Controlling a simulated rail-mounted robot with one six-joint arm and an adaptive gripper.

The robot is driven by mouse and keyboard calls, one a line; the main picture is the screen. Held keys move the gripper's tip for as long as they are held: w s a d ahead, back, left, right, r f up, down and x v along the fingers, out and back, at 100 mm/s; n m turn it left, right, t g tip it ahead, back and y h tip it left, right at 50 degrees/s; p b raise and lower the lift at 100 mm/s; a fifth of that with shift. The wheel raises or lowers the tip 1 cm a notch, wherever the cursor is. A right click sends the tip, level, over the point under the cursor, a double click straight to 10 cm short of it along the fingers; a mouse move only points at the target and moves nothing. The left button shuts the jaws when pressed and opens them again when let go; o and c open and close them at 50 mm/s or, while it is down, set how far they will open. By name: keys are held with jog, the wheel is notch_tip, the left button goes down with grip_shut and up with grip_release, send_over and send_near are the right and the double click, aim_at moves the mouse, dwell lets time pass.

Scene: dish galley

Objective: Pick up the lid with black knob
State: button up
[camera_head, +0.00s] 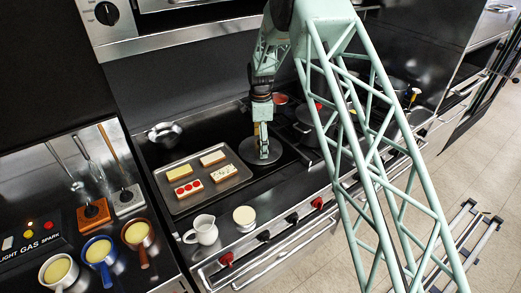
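A flat round grey disc (251,157), which looks like the lid, lies on the dark stovetop right of the baking tray. My gripper (263,149) points straight down over the disc, with its fingertips at or just above the disc's middle. The gripper covers that middle, so I cannot see a black knob. The fingers are too small and too close together in this view to tell whether they are open or shut on something.
A baking tray (181,208) with several decorated slabs sits left of the disc. A white pitcher (206,232) and a cream-topped cup (244,216) stand in front. Pots, including a dark pot (312,133), stand right. A metal bowl (163,133) is behind the tray.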

jog(key=c, duration=1.6)
jog(key=shift+s+f, duration=0.1)
jog(key=shift+s, duration=0.15)
jog(key=c, duration=0.8)
jog(key=shift+d+f, duration=0.1)
jog(key=shift+c, duration=0.7)
jog(key=shift+s, duration=0.1)
jog(key=shift+r, duration=0.45)
grip_shut()
jog(key=shift+w+r, duration=0.15)
jog(key=shift+r, duration=0.6)
jog(key=shift+w+r, duration=0.15)
jog(key=shift+r, duration=0.55)
jog(key=s, duration=0.5)
jog(key=s+a+r+b, duration=0.1)
jog(key=s, duration=0.4)
jog(key=s+b, duration=0.1)
jog(key=s, duration=0.4)
jog(key=shift+s+a+r, duration=0.35)
jog(key=shift+s+a, duration=0.05)
